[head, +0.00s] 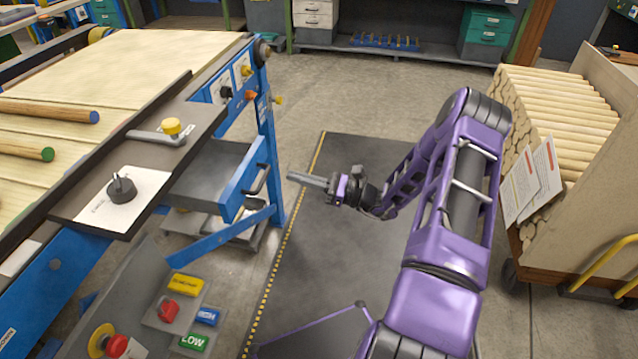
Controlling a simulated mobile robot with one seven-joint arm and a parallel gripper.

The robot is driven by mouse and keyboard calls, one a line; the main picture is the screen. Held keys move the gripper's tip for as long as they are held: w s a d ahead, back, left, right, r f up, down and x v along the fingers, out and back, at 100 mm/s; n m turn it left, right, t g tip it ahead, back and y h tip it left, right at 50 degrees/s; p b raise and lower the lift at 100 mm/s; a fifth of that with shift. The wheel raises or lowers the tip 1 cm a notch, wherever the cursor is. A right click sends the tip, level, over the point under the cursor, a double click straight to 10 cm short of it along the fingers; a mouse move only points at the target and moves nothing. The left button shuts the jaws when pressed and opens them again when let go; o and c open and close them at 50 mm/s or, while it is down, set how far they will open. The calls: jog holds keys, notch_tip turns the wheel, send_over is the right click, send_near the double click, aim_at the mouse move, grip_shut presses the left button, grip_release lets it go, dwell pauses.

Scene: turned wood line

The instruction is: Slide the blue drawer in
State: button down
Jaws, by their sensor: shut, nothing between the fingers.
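The blue drawer (240,188) is under the dark shelf of the blue machine, left of the picture's middle. It stands pulled out, and its grey inside shows. A dark bar handle (258,179) is on its blue front. My gripper (291,177) is shut and empty. It is to the right of the handle, with its fingers pointing left toward it and a small gap between them in the picture. My purple arm reaches in from the lower right. The back of the drawer is hidden under the shelf.
A control panel (150,335) with coloured buttons is at the lower left. A blue machine leg (270,150) stands just behind the drawer. A cart of wooden dowels (555,110) is at the right. The dark floor mat (330,255) is clear.

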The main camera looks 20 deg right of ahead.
jog(key=shift+x, duration=2.05)
